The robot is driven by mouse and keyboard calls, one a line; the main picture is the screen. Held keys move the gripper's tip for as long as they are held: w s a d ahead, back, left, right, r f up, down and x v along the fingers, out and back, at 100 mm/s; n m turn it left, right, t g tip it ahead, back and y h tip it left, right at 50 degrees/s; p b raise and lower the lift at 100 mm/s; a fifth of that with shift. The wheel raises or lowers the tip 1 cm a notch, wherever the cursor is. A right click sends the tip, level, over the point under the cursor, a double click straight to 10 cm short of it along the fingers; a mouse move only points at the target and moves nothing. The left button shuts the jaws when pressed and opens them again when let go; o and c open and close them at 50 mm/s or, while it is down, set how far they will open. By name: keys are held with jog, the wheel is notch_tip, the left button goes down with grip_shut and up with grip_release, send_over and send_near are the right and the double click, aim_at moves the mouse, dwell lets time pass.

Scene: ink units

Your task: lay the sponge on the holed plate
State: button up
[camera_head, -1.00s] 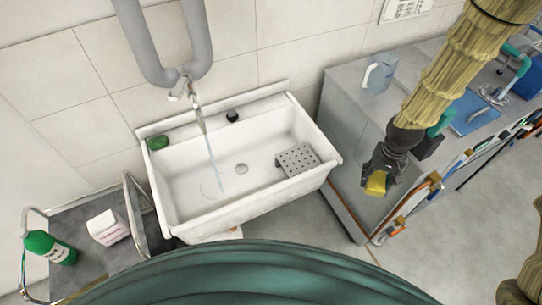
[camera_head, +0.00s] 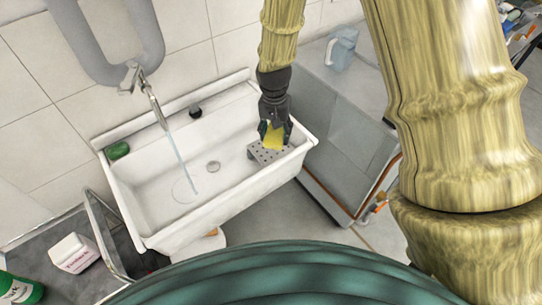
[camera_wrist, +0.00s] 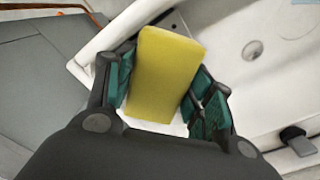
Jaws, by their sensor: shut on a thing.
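The yellow sponge (camera_head: 274,137) is held in my gripper (camera_head: 275,130), above the right end of the white sink. In the wrist view the sponge (camera_wrist: 164,72) sits between the two teal-padded fingers of my gripper (camera_wrist: 165,90), which are shut on it. The grey holed plate (camera_head: 264,155) rests at the right end of the sink, below the sponge. The sponge and gripper hide part of the plate in the head view. Whether the sponge touches the plate I cannot tell.
The white sink (camera_head: 150,224) has a running tap (camera_head: 150,95) on its left side. A green soap-like piece (camera_head: 117,150) and a dark object (camera_head: 195,112) lie on the back ledge. A grey counter (camera_head: 350,120) with a jug (camera_head: 341,50) stands right of the sink.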

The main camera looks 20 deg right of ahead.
jog(key=m+b, duration=0.1)
jog(key=w+m+b, duration=0.1)
jog(key=m+b, duration=0.1)
jog(key=w+m+b, duration=0.1)
jog(key=shift+d+f+m, duration=0.1)
jog(key=shift+f+m, duration=0.15)
jog(key=shift+m, duration=0.05)
jog(key=m+b, duration=0.1)
jog(key=w+r+m+b, duration=0.1)
jog(key=m+b, duration=0.1)
jog(key=shift+w, duration=0.1)
jog(key=shift+f, duration=4.85)
jog(key=o, duration=0.8)
jog(key=shift+f, duration=0.15)
jog(key=shift+o, duration=0.5)
notch_tip(320, 180, up, 12)
jog(key=shift+r, duration=0.2)
